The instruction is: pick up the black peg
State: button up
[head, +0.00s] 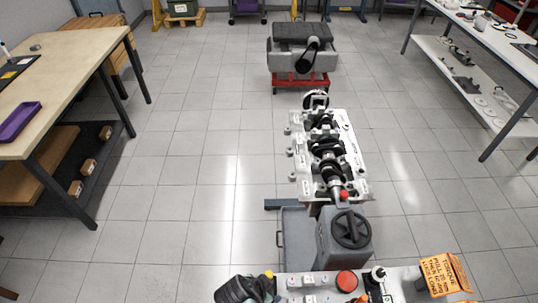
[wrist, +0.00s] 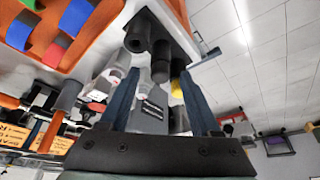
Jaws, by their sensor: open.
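In the wrist view my gripper (wrist: 160,74) has its two blue fingers spread apart, with nothing held between them. A dark cylinder (wrist: 160,62) shows between the fingertips, and another dark, hollow-ended cylinder (wrist: 138,34) stands just beyond it, up and to the left. Either could be the black peg; I cannot tell which. I see no finger touching either cylinder. I cannot make out my gripper or the peg for certain in the head view.
An orange tray (wrist: 107,14) with coloured pieces lies at the wrist view's upper left. A crankshaft in an engine block (head: 349,150) stands beyond.

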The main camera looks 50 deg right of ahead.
grip_shut()
dwell(0.5)
notch_tip(320, 180, up, 10)
jog(key=p, duration=0.9)
